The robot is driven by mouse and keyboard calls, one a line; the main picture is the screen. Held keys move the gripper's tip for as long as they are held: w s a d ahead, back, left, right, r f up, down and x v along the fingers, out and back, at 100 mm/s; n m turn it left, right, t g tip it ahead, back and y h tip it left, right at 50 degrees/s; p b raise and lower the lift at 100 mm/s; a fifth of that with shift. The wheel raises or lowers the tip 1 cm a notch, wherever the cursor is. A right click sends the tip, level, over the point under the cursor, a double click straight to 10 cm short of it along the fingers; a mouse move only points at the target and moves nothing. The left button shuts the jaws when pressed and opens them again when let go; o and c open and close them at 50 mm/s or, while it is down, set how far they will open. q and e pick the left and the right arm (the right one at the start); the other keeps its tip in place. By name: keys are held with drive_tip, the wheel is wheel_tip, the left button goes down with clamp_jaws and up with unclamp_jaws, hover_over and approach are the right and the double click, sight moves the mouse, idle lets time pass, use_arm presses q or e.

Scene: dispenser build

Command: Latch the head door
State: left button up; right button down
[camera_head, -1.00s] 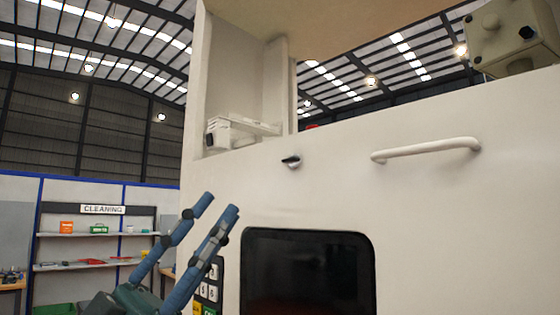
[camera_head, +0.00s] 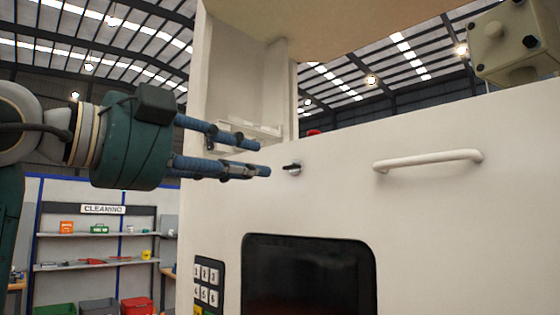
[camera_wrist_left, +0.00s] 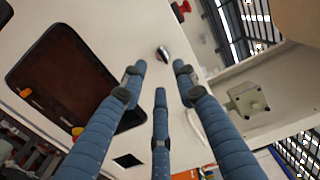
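The head door (camera_head: 430,210) is a large cream panel with a white bar handle (camera_head: 428,159). A small dark latch knob (camera_head: 292,168) sits on it near its upper left; it also shows in the left wrist view (camera_wrist_left: 163,54). My left gripper (camera_head: 264,158) comes in from the left with its blue fingers pointing right at the knob, a short gap away. In the left wrist view its three fingers (camera_wrist_left: 161,80) are spread, with nothing between them, and the knob lies beyond their tips. My right gripper is not in view.
A dark screen (camera_head: 308,275) and a keypad (camera_head: 208,284) lie below the knob. A beige box with dark knobs (camera_head: 515,40) stands at the upper right. Shelves under a cleaning sign (camera_head: 103,209) are far back on the left.

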sight(289, 167)
use_arm(q)
drive_tip(key=p+x, duration=0.2)
drive_tip(key=x, duration=0.4)
drive_tip(key=shift+w+d+r+p, duration=0.1)
drive_tip(key=shift+d+r+p, duration=0.05)
drive_tip(key=shift+d+p, duration=0.15)
drive_tip(key=shift+w+d, duration=0.4)
drive_tip(key=shift+w, duration=0.1)
clamp_jaws()
